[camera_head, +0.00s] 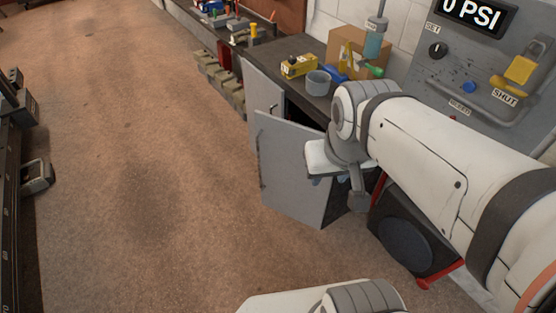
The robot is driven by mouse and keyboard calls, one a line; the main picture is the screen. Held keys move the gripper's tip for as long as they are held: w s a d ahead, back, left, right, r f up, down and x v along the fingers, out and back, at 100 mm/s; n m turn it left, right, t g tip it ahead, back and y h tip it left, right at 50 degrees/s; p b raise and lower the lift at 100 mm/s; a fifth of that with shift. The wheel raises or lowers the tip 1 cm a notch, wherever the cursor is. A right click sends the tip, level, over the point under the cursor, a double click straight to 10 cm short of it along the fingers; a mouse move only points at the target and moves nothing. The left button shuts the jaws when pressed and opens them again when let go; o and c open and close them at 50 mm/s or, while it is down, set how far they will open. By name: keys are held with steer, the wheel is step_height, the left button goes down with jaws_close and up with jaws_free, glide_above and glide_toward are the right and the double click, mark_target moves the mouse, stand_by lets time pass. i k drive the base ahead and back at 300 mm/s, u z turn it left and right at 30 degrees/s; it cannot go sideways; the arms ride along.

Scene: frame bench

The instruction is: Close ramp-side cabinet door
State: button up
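A grey cabinet door (287,165) under the dark workbench stands open, swung out over the floor. A dark gap shows behind its top edge. A second grey cabinet panel (262,92) is farther back, partly hidden by the open door. Which one is ramp-side I cannot tell. My gripper (328,180) is in front of the right part of the open door in the picture.
On the bench top (318,83) are a yellow device (299,66), a grey cup (318,82) and a cardboard box (347,50). A grey pressure panel (480,75) reads 0 PSI. A dark round-fronted unit (405,243) with red feet stands at right. The brown floor (145,150) at left is clear.

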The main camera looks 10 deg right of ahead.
mark_target(285, 186)
steer(key=k, duration=0.65)
steer(key=z, duration=0.15)
steer(key=i, duration=0.95)
steer(key=u, duration=0.1)
steer(key=k, duration=0.3)
steer(key=u, duration=0.45)
steer(key=i, duration=1.3)
steer(key=z, duration=0.7)
